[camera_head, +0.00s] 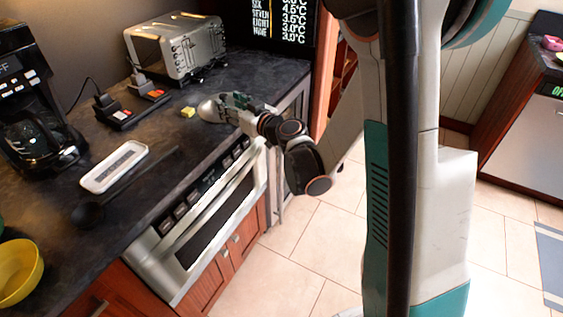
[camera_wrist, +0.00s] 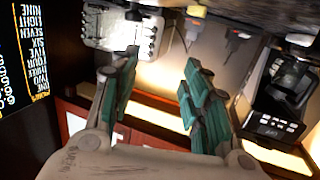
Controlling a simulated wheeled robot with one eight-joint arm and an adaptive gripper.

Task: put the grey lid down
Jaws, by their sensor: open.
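A pale grey rounded thing, which looks like the grey lid (camera_head: 208,110), is on or just above the dark counter near its front edge in the head view. My gripper (camera_head: 238,100) is right beside it, at its right, with teal fingers. I cannot tell whether they touch. In the wrist view my gripper (camera_wrist: 160,95) has its fingers spread apart, with nothing seen between them. I cannot make out the lid clearly in that view.
A yellow sponge (camera_head: 188,112) lies just left of the lid. A steel microwave drawer (camera_head: 215,215) is below.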

